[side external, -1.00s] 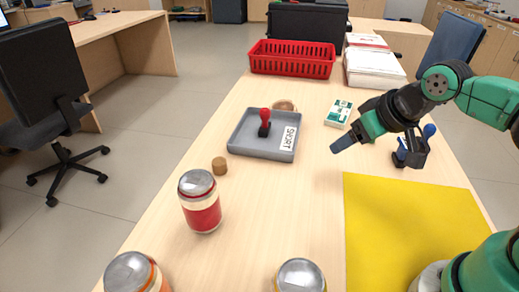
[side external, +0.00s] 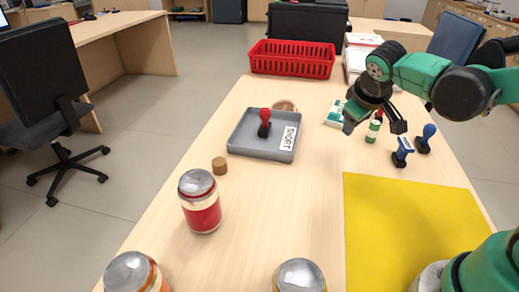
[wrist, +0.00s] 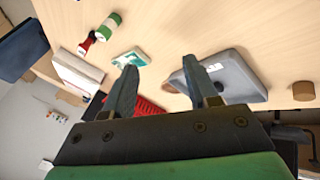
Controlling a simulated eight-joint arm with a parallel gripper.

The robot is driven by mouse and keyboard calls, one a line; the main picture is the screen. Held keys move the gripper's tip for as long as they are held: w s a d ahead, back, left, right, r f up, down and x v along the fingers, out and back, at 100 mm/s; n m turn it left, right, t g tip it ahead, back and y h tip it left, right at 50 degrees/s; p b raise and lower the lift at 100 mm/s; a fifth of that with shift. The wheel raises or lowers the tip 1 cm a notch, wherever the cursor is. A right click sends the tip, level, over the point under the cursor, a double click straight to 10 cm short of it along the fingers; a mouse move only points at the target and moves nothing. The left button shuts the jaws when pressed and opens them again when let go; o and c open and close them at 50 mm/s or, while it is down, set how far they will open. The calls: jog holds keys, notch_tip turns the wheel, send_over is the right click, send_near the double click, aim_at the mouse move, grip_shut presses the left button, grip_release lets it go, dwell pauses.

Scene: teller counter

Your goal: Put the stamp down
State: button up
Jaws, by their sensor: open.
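A stamp with a red handle (side external: 265,121) stands upright in the grey tray (side external: 240,148), which has a "SHORT" label on its right side. My gripper (side external: 374,127) is open and empty, in the air to the right of the tray and apart from the stamp. In the wrist view the two fingers of my gripper (wrist: 166,82) are spread wide with nothing between them.
Two blue-handled stamps (side external: 403,151) (side external: 424,139) and a green-and-white bottle (side external: 372,131) stand at right. A red basket (side external: 291,60) and papers (side external: 355,68) are at the back. A cork-like cylinder (side external: 220,166) and jars (side external: 200,205) stand left and front. The yellow mat (side external: 405,225) is bare.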

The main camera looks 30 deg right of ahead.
aim_at(402, 153)
jog(key=w+d+f+m+g+h, duration=0.1)
jog(key=d+f+g+h, duration=0.1)
jog(key=d+h, duration=0.1)
jog(key=w+d+f+m+g+h, duration=0.1)
jog(key=d+f+g+h, duration=0.1)
jog(key=d+h, duration=0.2)
jog(key=w+d+f+g+h, duration=0.1)
jog(key=d+f+g+h, duration=0.2)
jog(key=d, duration=0.1)
jog(key=shift+w+f+m, duration=0.1)
jog(key=shift+w+m, duration=0.05)
jog(key=shift+m, duration=0.25)
jog(key=s+f+m+g+h, duration=0.1)
jog(key=s+f+g+h, duration=0.1)
jog(key=f+g, duration=0.1)
jog(key=shift+s+d+m, duration=0.15)
jog(key=shift+s+m, duration=0.15)
jog(key=shift+m, duration=0.1)
jog(key=shift+x, duration=2.75)
jog(key=shift+r, duration=0.1)
grip_shut()
